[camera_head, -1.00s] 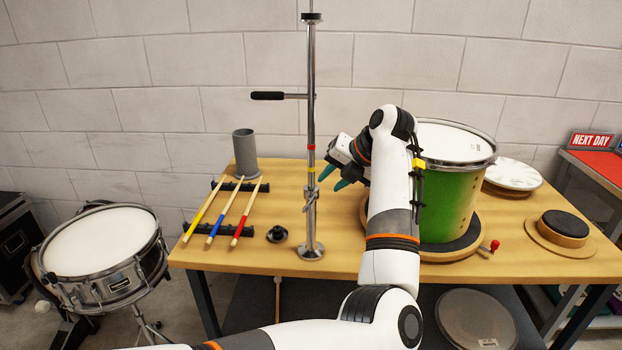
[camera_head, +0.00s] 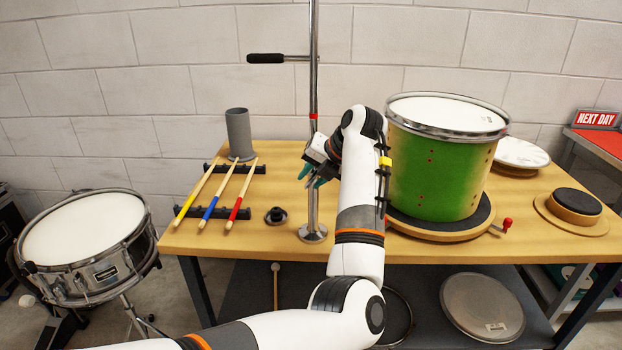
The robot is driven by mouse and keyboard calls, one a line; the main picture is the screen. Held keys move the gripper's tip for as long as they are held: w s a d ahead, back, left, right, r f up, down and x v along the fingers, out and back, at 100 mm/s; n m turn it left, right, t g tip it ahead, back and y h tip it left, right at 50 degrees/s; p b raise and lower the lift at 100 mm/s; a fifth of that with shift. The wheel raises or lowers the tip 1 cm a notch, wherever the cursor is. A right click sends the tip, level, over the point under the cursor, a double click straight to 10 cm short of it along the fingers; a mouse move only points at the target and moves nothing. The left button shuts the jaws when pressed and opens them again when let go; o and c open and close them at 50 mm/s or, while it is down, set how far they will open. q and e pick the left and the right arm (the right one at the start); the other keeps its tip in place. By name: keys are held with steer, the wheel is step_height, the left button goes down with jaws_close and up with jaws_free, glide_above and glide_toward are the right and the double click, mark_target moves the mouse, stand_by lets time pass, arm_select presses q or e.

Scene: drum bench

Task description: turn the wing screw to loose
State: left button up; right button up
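A chrome upright stand (camera_head: 314,80) rises from a round base (camera_head: 312,233) on the wooden bench. It has a red band and a black-gripped side bar (camera_head: 266,58). The wing screw sits on the pole's lower part and is now hidden behind my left gripper. My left gripper (camera_head: 312,177) is at the pole from the right, its teal fingertips pointing down-left. The fingertips show a gap and look open, one on each side of the pole's line. I cannot tell whether they touch the screw. My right gripper is not in view.
A green drum (camera_head: 440,172) stands on a round turntable with a red-knobbed crank (camera_head: 506,224). Drumsticks (camera_head: 215,195) lie on a black rack beside a grey cup (camera_head: 239,135). A small black knob (camera_head: 276,215) sits left of the stand base. A snare drum (camera_head: 85,235) stands left of the bench.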

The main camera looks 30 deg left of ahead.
arm_select(q)
steer(key=shift+r, duration=0.1)
jaws_close()
steer(key=shift+t+h, duration=0.3)
steer(key=shift+h, duration=0.2)
jaws_free()
